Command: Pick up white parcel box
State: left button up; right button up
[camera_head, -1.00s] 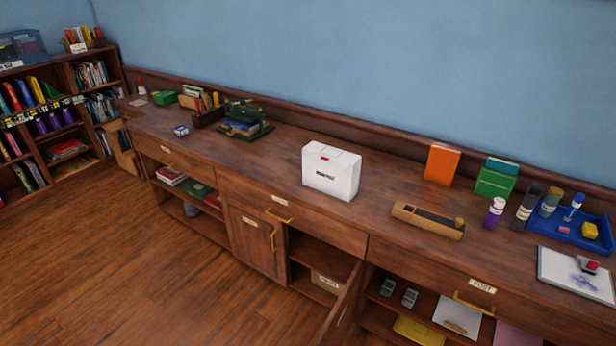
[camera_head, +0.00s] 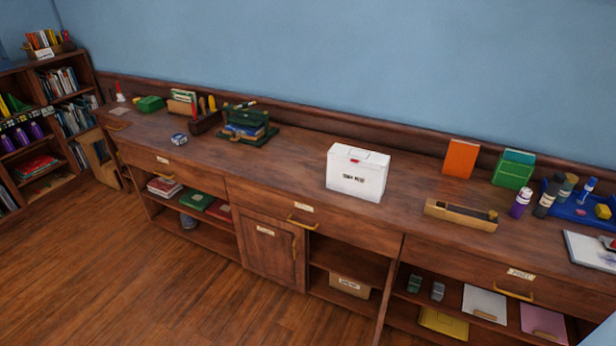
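The white parcel box (camera_head: 357,174) stands upright on the long wooden counter (camera_head: 290,165), right of the middle of the head view. It has dark lettering on its front and a small red mark near its top. Nothing touches it, and there is bare wood on both sides of it. Neither of my grippers shows in the head view.
A wooden tray (camera_head: 460,215), an orange book (camera_head: 460,158) and a green box (camera_head: 513,169) stand right of the parcel. A green stack (camera_head: 248,127) sits to its left. Open shelves and a closed cupboard door (camera_head: 268,250) are below. The floor (camera_head: 130,270) at front left is clear.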

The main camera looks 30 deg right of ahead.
aim_at(360, 182)
jog(key=i+j+u, duration=0.1)
jog(key=i+j, duration=0.15)
jog(key=i, duration=0.15)
jog(key=i+j+u, duration=0.1)
jog(key=i+j, duration=0.15)
jog(key=i, duration=0.15)
jog(key=i+j+u, duration=0.1)
jog(key=i, duration=0.3)
jog(key=i+z, duration=0.3)
jog(key=z, duration=0.2)
jog(key=i+z, duration=0.3)
jog(key=z, duration=0.15)
jog(key=i+j+z, duration=0.25)
jog(key=z, duration=0.25)
jog(key=i+j+z, duration=0.1)
jog(key=z, duration=0.35)
jog(key=i+j+z, duration=0.2)
jog(key=z, duration=0.3)
jog(key=i+j+z, duration=0.25)
jog(key=z, duration=0.2)
jog(key=i+j+z, duration=0.35)
jog(key=j+z, duration=0.35)
jog(key=i+j+z, duration=0.2)
jog(key=j+z, duration=0.15)
